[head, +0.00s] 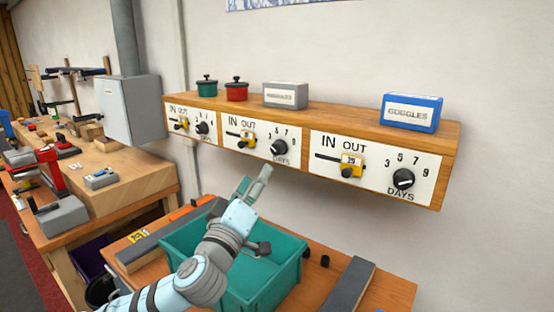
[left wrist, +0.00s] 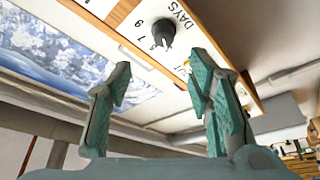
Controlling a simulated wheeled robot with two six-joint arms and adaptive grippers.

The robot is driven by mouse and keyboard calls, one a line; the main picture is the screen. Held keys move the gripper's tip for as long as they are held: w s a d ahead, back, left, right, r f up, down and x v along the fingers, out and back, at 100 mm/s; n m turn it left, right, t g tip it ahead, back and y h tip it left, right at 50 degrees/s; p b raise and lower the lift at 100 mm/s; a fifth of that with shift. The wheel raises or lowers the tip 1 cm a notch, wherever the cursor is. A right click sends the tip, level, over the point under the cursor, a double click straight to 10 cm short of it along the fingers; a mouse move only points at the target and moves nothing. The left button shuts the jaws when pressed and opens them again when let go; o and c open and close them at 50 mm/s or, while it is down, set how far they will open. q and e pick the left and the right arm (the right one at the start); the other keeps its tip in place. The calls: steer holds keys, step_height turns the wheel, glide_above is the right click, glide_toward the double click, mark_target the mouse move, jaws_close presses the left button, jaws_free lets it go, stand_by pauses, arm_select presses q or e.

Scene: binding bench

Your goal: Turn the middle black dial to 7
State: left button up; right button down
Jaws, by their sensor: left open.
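The middle black dial (head: 279,147) sits on the right part of the middle white panel (head: 236,135), with numbers above it and DAYS below. Its pointer is too small to read in the head view. My left gripper (head: 257,181) is below the middle panel, apart from the dial, with nothing between its fingers. In the left wrist view the open fingers (left wrist: 160,90) reach up, and a black dial (left wrist: 163,33), apparently the middle one, shows beyond them near 7 and 9. My right gripper is not in view.
Similar panels flank it, with a left dial (head: 202,127) and a right dial (head: 403,178). A yellow slider (head: 247,138) sits left of the middle dial. Pots and boxes, including a blue GOGGLES box (head: 411,112), stand on the shelf. A teal bin (head: 290,268) is below my arm.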

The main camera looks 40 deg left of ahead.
arm_select(q)
steer(key=p, duration=0.2)
glide_toward(275, 150)
steer(key=w+a+r, duration=0.1)
steer(key=w+r, duration=0.1)
steer(key=p+x, duration=0.1)
steer(key=x, duration=0.2)
steer(key=f+x, duration=0.1)
steer(key=x, duration=0.2)
steer(key=shift+w+d+f+p, duration=0.1)
steer(key=shift+w+p, duration=0.25)
steer(key=shift+w, duration=0.05)
steer(key=shift+s, duration=0.2)
steer(key=shift+w, duration=0.1)
jaws_close()
